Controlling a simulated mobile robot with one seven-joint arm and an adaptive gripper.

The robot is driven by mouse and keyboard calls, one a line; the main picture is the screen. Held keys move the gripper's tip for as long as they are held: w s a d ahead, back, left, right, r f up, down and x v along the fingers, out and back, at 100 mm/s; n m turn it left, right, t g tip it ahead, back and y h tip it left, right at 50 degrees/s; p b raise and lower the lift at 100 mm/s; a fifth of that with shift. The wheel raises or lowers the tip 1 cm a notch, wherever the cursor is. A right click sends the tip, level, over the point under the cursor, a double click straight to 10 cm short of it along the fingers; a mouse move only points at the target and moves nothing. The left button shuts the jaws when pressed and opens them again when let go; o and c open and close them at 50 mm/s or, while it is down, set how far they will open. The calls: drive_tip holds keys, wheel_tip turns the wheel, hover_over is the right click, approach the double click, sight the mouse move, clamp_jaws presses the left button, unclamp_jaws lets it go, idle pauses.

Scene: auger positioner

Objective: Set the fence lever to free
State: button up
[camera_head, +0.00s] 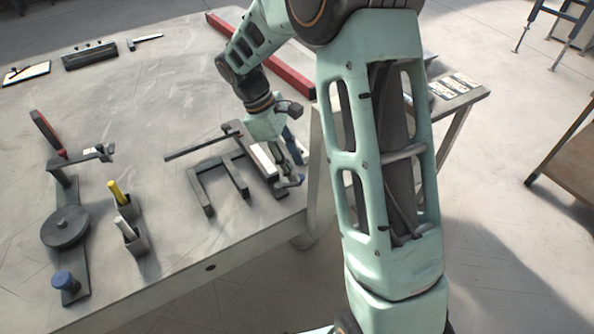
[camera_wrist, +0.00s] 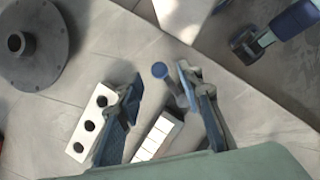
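A lever with a round blue knob (camera_wrist: 160,70) and a grey stem shows in the wrist view; I take it for the fence lever. My gripper (camera_wrist: 163,90) is open, with the lever between its two dark blue fingers. The knob and stem are closer to the right finger; I cannot tell whether they touch. A white strip with line marks (camera_wrist: 158,136) lies below the lever. In the head view my gripper (camera_head: 290,163) is low over the dark fixture (camera_head: 240,165) at the table's front right. There my gripper partly hides the fixture, and the lever is hard to make out.
A white block with dark holes (camera_wrist: 93,122) lies beside the left finger. A dark round disc (camera_head: 65,228) and a blue knob (camera_head: 65,281) stand at the table's left. Two small holders (camera_head: 135,238) stand between.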

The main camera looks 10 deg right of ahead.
drive_tip(key=shift+x, duration=1.2)
clamp_jaws()
